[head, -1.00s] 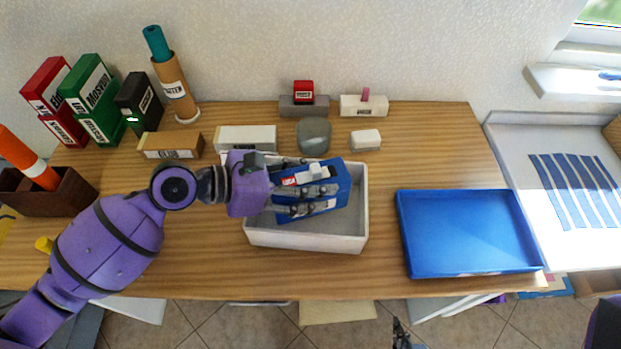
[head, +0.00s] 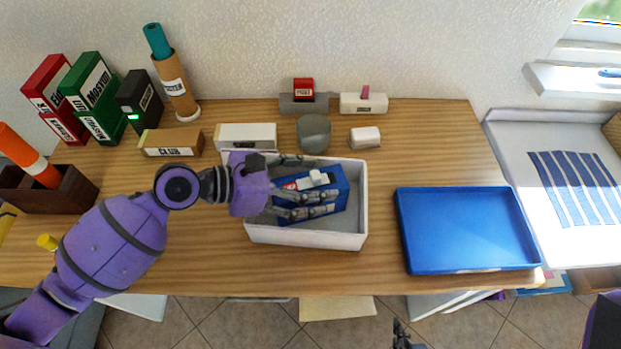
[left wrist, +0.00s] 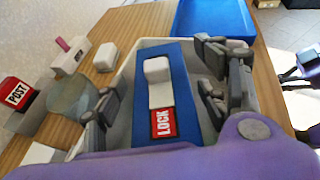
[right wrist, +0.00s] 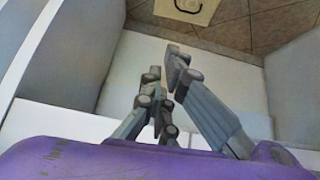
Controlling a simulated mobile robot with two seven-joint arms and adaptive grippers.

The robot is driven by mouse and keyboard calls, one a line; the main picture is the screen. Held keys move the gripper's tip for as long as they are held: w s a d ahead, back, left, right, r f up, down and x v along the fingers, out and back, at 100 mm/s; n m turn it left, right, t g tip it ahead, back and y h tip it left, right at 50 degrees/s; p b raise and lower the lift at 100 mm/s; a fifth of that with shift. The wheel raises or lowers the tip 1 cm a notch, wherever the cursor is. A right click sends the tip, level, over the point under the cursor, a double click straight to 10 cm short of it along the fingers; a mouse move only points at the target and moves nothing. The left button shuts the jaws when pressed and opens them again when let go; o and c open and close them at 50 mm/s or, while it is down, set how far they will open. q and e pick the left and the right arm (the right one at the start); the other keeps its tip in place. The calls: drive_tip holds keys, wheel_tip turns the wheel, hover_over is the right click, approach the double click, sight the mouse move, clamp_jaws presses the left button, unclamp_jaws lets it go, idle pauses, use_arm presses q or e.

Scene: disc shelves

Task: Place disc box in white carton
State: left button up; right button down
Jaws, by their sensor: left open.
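The disc box (head: 328,197) is a blue box with a white and red label, and it lies inside the white carton (head: 307,239). In the left wrist view the disc box (left wrist: 182,92) shows a white part and a red LOCK label. My left gripper (head: 303,186) is open over the carton, with its fingers apart on either side of the box. In the left wrist view the left gripper's fingers (left wrist: 158,95) stand clear of the box sides. My right gripper (right wrist: 168,90) is away from the table, its fingers close together with nothing visible between them.
A blue tray (head: 468,268) lies to the right of the carton. Behind the carton stand a white box (head: 246,137), a grey rounded object (head: 313,132) and a small white block (head: 365,137). Binders (head: 95,95) and a brown tube (head: 175,88) are at the back left.

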drive_tip(key=shift+w, duration=0.25)
use_arm(q)
drive_tip(key=shift+r, duration=0.4)
drive_tip(key=v, duration=1.2)
drive_tip(key=shift+r+b, duration=0.15)
drive_tip(key=shift+b, duration=0.15)
use_arm(e)
drive_tip(key=shift+s+f, duration=0.3)
use_arm(q)
drive_tip(key=shift+a, duration=0.2)
